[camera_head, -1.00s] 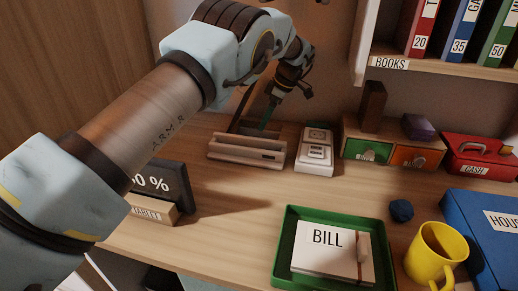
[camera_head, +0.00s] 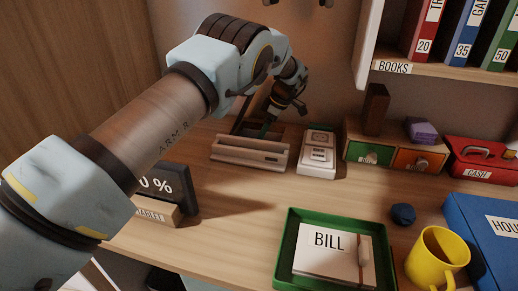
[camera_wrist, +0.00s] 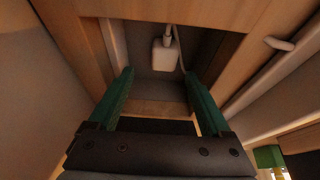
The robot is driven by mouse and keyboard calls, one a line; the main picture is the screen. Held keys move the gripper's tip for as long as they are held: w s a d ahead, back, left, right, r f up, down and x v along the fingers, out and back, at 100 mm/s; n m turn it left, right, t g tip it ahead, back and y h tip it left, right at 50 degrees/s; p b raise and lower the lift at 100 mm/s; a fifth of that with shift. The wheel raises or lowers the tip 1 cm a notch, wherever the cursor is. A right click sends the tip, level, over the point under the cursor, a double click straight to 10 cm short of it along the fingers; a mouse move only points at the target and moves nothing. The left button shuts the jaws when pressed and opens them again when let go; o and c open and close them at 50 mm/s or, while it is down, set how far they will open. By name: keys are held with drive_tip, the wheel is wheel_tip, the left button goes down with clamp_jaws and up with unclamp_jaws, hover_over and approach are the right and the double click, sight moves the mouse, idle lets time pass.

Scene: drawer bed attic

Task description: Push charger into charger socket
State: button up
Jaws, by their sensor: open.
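A white block with a cord, which looks like the charger (camera_wrist: 164,56), sits in a wood-framed recess ahead of my fingers in the wrist view. My gripper (camera_wrist: 158,76) is open, with its two green fingers spread on either side and below the block in the picture, not closed on it. In the head view my gripper (camera_head: 268,129) reaches down into the wooden box (camera_head: 248,152) at the back of the desk. The charger is hidden there. A white unit with dark socket-like faces (camera_head: 318,153) stands just right of the box; it may be the charger socket.
Small drawers (camera_head: 395,155) and a red cash box (camera_head: 482,160) stand at the right. A green tray (camera_head: 283,262) with a bill, a yellow mug (camera_head: 437,255) and a dark sign (camera_head: 175,184) stand nearer. The desk between box and tray is clear.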

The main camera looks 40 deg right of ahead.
drive_tip(key=shift+s+p+x, duration=0.1)
drive_tip(key=shift+p+x, duration=0.3)
drive_tip(key=shift+x, duration=0.9)
drive_tip(key=shift+s+p+x, duration=0.15)
drive_tip(key=shift+p+x, duration=0.25)
drive_tip(key=shift+x, duration=0.9)
drive_tip(key=shift+a, duration=0.2)
clamp_jaws()
